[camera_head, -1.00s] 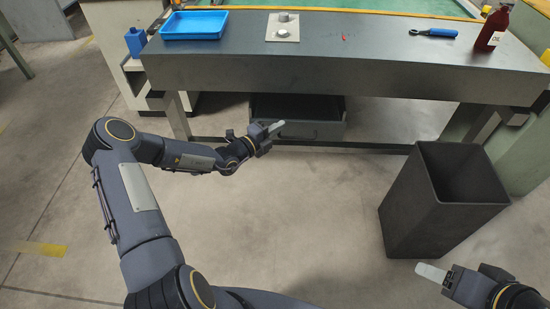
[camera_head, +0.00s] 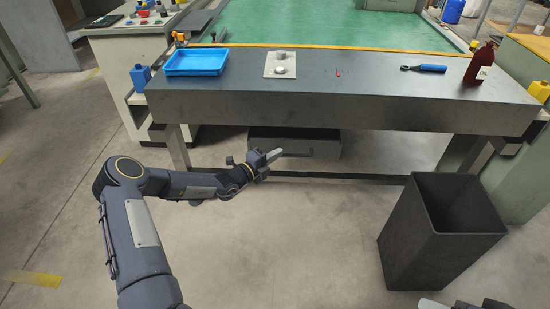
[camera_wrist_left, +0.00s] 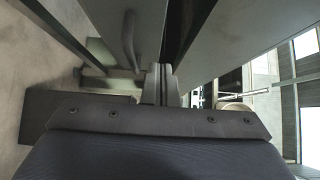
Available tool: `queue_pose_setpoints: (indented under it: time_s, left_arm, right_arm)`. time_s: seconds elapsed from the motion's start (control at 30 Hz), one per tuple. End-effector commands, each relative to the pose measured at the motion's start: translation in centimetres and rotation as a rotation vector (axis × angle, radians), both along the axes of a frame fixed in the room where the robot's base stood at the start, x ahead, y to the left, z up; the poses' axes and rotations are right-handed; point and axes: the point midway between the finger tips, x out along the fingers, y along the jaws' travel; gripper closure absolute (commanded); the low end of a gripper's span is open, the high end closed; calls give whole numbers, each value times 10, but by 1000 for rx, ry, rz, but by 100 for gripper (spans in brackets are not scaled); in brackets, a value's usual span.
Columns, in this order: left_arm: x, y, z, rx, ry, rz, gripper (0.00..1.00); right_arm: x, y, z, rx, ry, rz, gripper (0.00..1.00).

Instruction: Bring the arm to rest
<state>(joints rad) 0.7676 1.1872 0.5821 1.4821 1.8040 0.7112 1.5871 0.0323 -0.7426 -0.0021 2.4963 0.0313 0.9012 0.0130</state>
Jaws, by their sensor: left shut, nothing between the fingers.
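My left gripper (camera_head: 274,155) is in front of the workbench, below the level of its top, and empty. Its fingers are together, and they also show shut in the left wrist view (camera_wrist_left: 160,84). A grey drawer (camera_head: 295,144) with a handle is under the bench, just beyond the fingertips; I cannot tell whether they touch it. Only the tip of my right gripper (camera_head: 432,304) shows at the bottom edge of the head view. Its jaws cannot be made out.
The bench top (camera_head: 330,105) holds a blue tray (camera_head: 196,62), a pale plate with round metal parts (camera_head: 280,65), a small red piece (camera_head: 338,72), a blue-handled tool (camera_head: 424,68) and a dark red bottle (camera_head: 480,63). A black bin (camera_head: 440,230) stands on the floor at right. Floor at centre is clear.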

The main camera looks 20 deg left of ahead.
Motion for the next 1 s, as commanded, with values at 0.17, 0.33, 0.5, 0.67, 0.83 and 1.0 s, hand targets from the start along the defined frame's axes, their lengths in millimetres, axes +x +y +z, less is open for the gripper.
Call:
queue_pose_setpoints:
  time_s: [0.17, 0.33, 0.5, 0.67, 0.83, 1.0]
  left_arm:
    - [-34, 22, 2, 2, 3, 5, 100]
    - [-62, 38, 1, 1, 3, 5, 100]
    - [-79, 47, 1, 1, 0, 4, 100]
    - [-84, 49, 0, 1, 0, 1, 100]
    - [-86, 42, 10, 56, -29, -32, 100]
    - [-108, 0, 66, 415, -239, -255, 100]
  right_arm:
    - [0, 0, 10, 0, 0, 0, 42]
    - [0, 0, 16, 0, 0, 0, 42]
    - [0, 0, 19, 0, 0, 0, 42]
    - [0, 0, 19, 0, 0, 0, 42]
    - [0, 0, 19, 0, 0, 0, 42]
    - [0, 0, 19, 0, 0, 0, 42]
